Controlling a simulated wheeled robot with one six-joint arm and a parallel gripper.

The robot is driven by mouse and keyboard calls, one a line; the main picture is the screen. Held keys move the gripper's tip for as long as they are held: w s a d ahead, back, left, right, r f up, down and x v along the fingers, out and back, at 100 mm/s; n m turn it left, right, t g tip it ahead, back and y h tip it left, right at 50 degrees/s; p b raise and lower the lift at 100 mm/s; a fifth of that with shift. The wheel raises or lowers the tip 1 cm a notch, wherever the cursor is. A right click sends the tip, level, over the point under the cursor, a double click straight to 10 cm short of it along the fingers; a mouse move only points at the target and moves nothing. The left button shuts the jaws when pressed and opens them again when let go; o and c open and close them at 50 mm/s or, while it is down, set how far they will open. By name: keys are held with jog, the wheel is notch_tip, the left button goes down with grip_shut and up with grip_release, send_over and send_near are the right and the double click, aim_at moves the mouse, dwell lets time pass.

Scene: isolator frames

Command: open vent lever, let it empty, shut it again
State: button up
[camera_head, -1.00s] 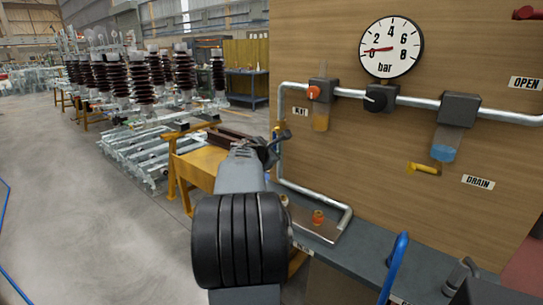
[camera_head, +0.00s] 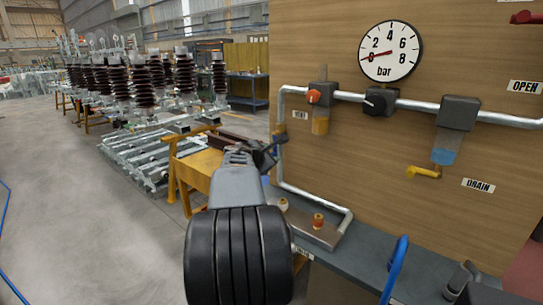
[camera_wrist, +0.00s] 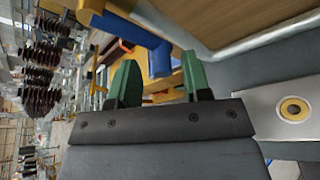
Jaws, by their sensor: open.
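A blue lever (camera_wrist: 150,48) with an orange end shows in the wrist view, probably the vent lever. Its blue tip lies between my fingers in the picture; I cannot tell how near it is in depth. My gripper (camera_wrist: 160,80) is open, with two green fingers apart and nothing held. In the head view my gripper (camera_head: 268,150) is at the left edge of the board, by the pipe's vertical run. My wrist hides most of the lever there. The pressure gauge (camera_head: 391,51) has its red needle close to 0.
The wooden board (camera_head: 370,210) carries a pipe, a black knob (camera_head: 380,101), an orange-knobbed filter (camera_head: 319,105), a blue-bowled unit (camera_head: 445,152) and a yellow drain lever (camera_head: 423,172). A blue hooped handle (camera_head: 394,268) stands at the bench front. Open floor lies left.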

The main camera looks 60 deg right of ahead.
jog(key=v, duration=1.1)
jog(key=shift+p, duration=0.3)
jog(key=a+f+m+y+p, duration=0.4)
jog(key=a+f+m+y, duration=0.3)
jog(key=a+f+m, duration=0.35)
jog(key=a+r+t+y+p, duration=0.1)
jog(key=a+r+y+p, duration=0.1)
jog(key=a, duration=0.6)
jog(key=a+r+y+p, duration=0.1)
jog(key=a+y+p, duration=0.2)
jog(key=a, duration=0.6)
jog(key=a+r+t+y+p, duration=0.1)
jog(key=a+r+y+p, duration=0.1)
jog(key=a+p, duration=0.3)
jog(key=a, duration=0.4)
jog(key=shift+w+r+m+t+y, duration=0.25)
jog(key=shift+r+m+t+y, duration=0.05)
jog(key=shift+r+m, duration=0.05)
